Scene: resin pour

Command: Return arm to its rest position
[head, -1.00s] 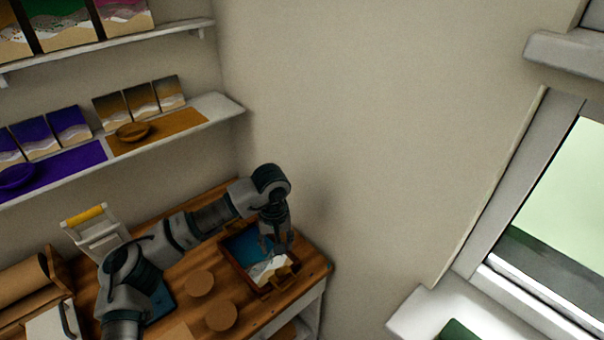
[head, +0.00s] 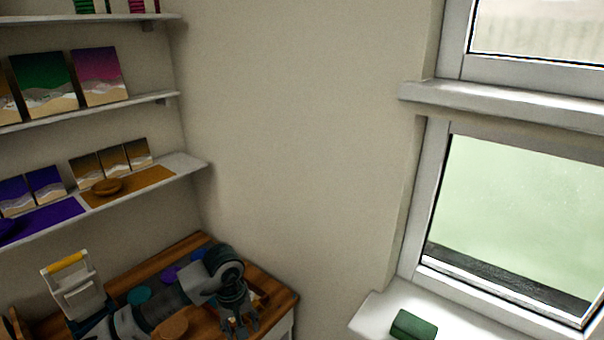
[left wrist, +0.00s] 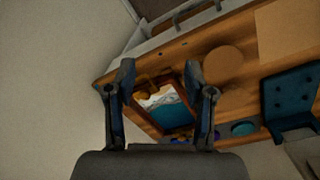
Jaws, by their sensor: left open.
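My left gripper (head: 240,326) is over the right part of the wooden table, its fingers pointing down. In the left wrist view its two fingers (left wrist: 167,88) are spread apart with nothing between them. Beyond them, lower down, lies a wood-framed tray (left wrist: 191,86) holding a blue and white wave pattern. In the head view my arm and gripper hide most of this tray, with only a bit of its far side (head: 262,297) showing. My right gripper is in neither view.
Cork rounds (head: 172,328), a teal disc (head: 138,295) and a purple disc (head: 170,275) lie on the table. A white stand with a yellow handle (head: 70,286) is at left. Shelves (head: 150,180) with pictures line the wall; a window sill (head: 375,312) is at right.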

